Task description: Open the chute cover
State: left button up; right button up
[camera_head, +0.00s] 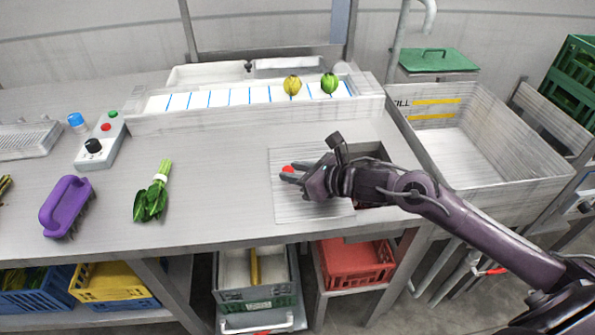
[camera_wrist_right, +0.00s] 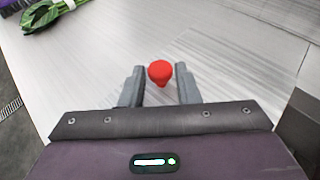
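The chute cover (camera_head: 310,209) is a flat pale metal panel lying on the worktop. A red knob (camera_head: 288,168) stands near its left edge and also shows in the right wrist view (camera_wrist_right: 160,72). A dark chute opening (camera_head: 374,151) shows just right of the panel, partly hidden behind my right arm. My right gripper (camera_head: 289,174) is low over the panel at the knob. Its fingers are apart, with the knob between and slightly beyond the tips; in the wrist view gaps show on both sides. My left gripper is out of view.
Leafy greens (camera_head: 152,200), a purple brush (camera_head: 66,206) and a control box (camera_head: 101,141) lie left on the worktop. A raised trough (camera_head: 200,122) with two round vegetables is behind. A deep bin (camera_head: 470,155) stands right. Worktop between greens and panel is clear.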

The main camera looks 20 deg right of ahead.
jog(key=o, duration=0.3)
jog(key=shift+d, duration=0.1)
jog(key=v, duration=0.5)
jog(key=shift+s+f+b, duration=0.1)
jog(key=shift+f+b, duration=0.1)
jog(key=shift+b, duration=0.1)
jog(key=shift+v, duration=1.4)
jog(key=shift+r, duration=0.15)
